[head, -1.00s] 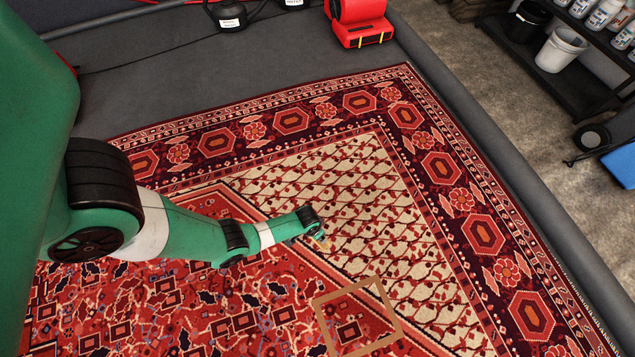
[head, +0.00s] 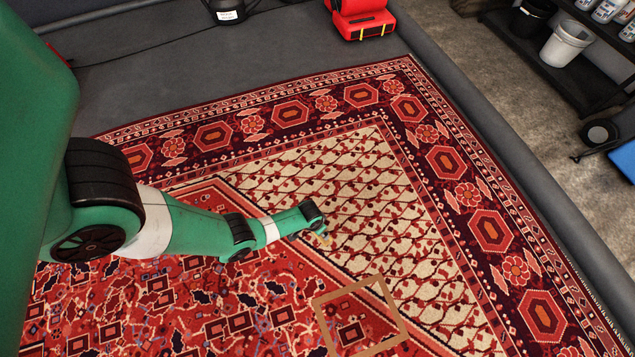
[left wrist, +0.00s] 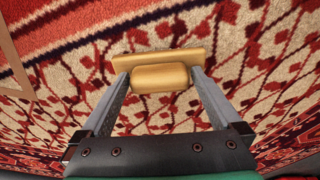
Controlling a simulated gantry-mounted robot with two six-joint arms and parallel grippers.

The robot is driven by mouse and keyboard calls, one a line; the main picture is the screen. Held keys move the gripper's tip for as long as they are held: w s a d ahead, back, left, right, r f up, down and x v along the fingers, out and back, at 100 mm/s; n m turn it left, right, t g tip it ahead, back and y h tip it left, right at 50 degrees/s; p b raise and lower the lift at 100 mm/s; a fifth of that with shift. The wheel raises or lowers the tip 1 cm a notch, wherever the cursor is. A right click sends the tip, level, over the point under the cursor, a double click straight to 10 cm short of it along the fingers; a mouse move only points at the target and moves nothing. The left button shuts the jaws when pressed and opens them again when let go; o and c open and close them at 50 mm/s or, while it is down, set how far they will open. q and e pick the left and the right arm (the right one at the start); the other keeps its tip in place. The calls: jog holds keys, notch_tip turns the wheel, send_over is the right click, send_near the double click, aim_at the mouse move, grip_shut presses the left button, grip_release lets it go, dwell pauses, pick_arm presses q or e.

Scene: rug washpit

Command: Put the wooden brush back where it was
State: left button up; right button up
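The wooden brush (left wrist: 158,57) is a tan block with a thicker rounded grip, seen from above in the left wrist view. My left gripper (left wrist: 160,78) has one finger on each side of the grip, and both fingers appear to press against it. In the head view the left gripper (head: 321,232) is low over the cream patterned field of the rug, with only a small yellowish bit of the brush (head: 326,241) showing. Whether the brush touches the rug cannot be told. My right gripper is out of view.
A brown square outline (head: 405,326) lies on the red patterned rug (head: 240,325), right of and nearer than the left gripper. The rug around it is clear. A grey raised edge (head: 530,185) runs along the right. A red machine (head: 362,20) stands at the back.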

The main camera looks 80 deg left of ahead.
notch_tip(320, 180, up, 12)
jog(key=p, duration=1.1)
jog(key=shift+p, duration=0.35)
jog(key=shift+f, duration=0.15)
